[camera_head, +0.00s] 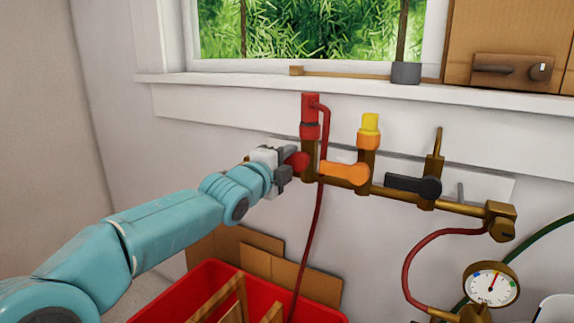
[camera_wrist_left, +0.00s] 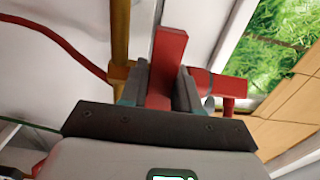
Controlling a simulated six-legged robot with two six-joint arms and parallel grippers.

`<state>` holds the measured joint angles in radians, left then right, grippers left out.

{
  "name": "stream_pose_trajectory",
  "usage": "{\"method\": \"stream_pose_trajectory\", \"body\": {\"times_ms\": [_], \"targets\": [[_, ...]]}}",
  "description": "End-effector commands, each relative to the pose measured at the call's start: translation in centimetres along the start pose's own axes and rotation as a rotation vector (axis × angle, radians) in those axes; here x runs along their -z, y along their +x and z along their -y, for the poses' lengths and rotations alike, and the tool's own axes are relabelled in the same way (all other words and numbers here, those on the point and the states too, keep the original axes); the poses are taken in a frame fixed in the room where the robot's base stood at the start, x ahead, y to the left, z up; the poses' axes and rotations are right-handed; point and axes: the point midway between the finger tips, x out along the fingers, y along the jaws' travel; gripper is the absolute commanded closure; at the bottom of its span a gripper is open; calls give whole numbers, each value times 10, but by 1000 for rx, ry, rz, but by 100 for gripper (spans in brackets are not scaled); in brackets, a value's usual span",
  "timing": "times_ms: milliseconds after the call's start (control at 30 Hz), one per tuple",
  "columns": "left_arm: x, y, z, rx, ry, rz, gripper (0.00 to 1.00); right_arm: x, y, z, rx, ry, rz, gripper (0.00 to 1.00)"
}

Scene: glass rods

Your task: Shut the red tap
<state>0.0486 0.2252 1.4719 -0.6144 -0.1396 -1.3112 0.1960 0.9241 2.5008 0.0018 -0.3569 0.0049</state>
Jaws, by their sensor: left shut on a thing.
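The red tap's handle (camera_head: 298,161) shows as a small red part at the left end of the brass manifold, below a red fitting (camera_head: 310,115). My left gripper (camera_head: 280,170) is at this handle, coming from the left, and hides most of it. In the left wrist view, the red handle (camera_wrist_left: 167,55) stands between the two fingers of my left gripper (camera_wrist_left: 160,95), which are shut on it. The handle's exact angle to the pipe is hard to tell in the head view. My right gripper is not in view.
Right of the red tap are an orange handle (camera_head: 344,173) with a yellow-topped fitting and a black handle (camera_head: 412,185). A red hose (camera_head: 319,210) hangs close by the gripper. A red crate (camera_head: 330,317) stands below, and a gauge (camera_head: 491,285) is at lower right.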

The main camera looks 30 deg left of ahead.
Motion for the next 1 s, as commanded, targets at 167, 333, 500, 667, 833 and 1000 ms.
{"method": "stream_pose_trajectory", "body": {"times_ms": [167,333,500,667,833,1000], "targets": [[0,0,1,1,18,0,100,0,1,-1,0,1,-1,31],[0,0,1,2,21,0,100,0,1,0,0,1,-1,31],[0,0,2,2,22,0,66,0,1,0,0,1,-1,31],[0,0,1,2,20,0,48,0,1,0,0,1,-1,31],[0,0,1,1,18,0,48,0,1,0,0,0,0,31],[0,-16,0,3,18,0,48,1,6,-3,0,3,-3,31]]}}
